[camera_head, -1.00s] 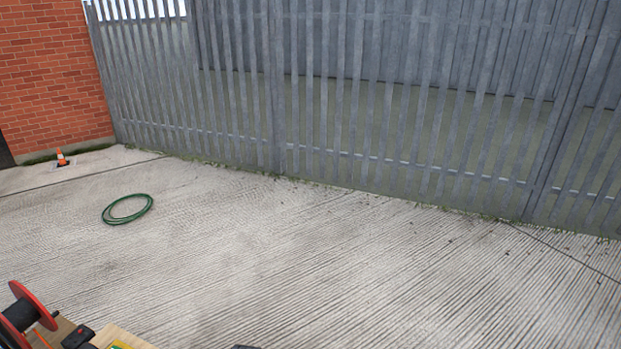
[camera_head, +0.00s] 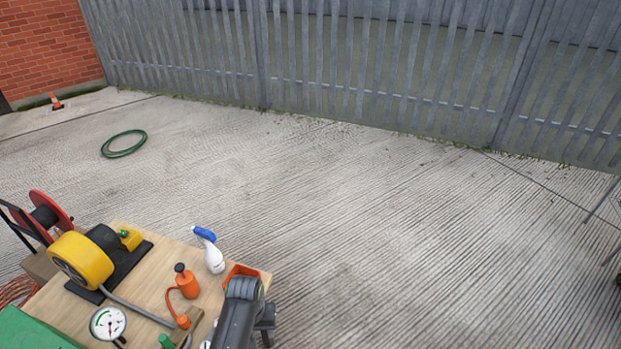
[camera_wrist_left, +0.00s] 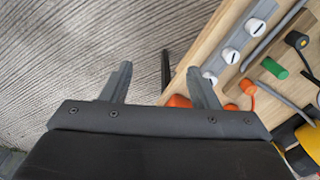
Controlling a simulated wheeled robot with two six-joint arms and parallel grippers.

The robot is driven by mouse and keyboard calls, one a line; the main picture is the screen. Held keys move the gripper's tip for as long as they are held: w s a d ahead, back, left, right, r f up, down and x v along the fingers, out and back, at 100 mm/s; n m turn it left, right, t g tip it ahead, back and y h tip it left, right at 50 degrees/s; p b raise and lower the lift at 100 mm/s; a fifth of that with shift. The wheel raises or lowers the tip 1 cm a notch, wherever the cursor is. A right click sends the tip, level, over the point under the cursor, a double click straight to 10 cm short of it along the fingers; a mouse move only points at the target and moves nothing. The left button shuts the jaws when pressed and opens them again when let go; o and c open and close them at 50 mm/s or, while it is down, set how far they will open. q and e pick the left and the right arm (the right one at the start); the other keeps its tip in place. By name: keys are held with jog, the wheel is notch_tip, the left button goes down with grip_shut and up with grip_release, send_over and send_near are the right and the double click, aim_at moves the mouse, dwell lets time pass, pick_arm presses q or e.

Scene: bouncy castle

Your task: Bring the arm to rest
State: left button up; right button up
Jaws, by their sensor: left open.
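My left gripper (camera_head: 266,322) is at the right edge of the wooden table (camera_head: 140,242) in the head view, partly hidden behind my grey arm. There, one finger overlaps the table's edge and an orange item, and the other is over bare concrete. Whether the gripper touches anything is not clear. My right gripper is not in view.

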pick_arm(q)
jog(key=s+a+f+b, duration=0.3)
jog(key=s+f, duration=0.2)
jog(key=f, duration=0.4)
jog(key=s+a+f+b, duration=0.25)
jog(key=s+f, duration=0.25)
jog(key=f, duration=0.4)
jog(key=s+a+f+b, duration=0.3)
jog(key=s+f, duration=0.2)
jog(key=f, duration=0.4)
jog(key=s+a+f+b, duration=0.1)
jog(key=s+a+f, duration=0.2)
jog(key=s, duration=0.4)
jog(key=s+a+f+b, duration=0.2)
jog(key=s+a+f, duration=0.1)
jog(key=s+f, duration=0.3)
jog(key=s+a+f+t+y+b, duration=0.1)
jog(key=s+a+f+b, duration=0.1)
jog(key=s, duration=0.7)
notch_tip(320, 180, down, 2)
jog(key=shift+s+a+f, duration=0.25)
jog(key=shift+s+a, duration=0.1)
jog(key=shift+a, duration=0.1)
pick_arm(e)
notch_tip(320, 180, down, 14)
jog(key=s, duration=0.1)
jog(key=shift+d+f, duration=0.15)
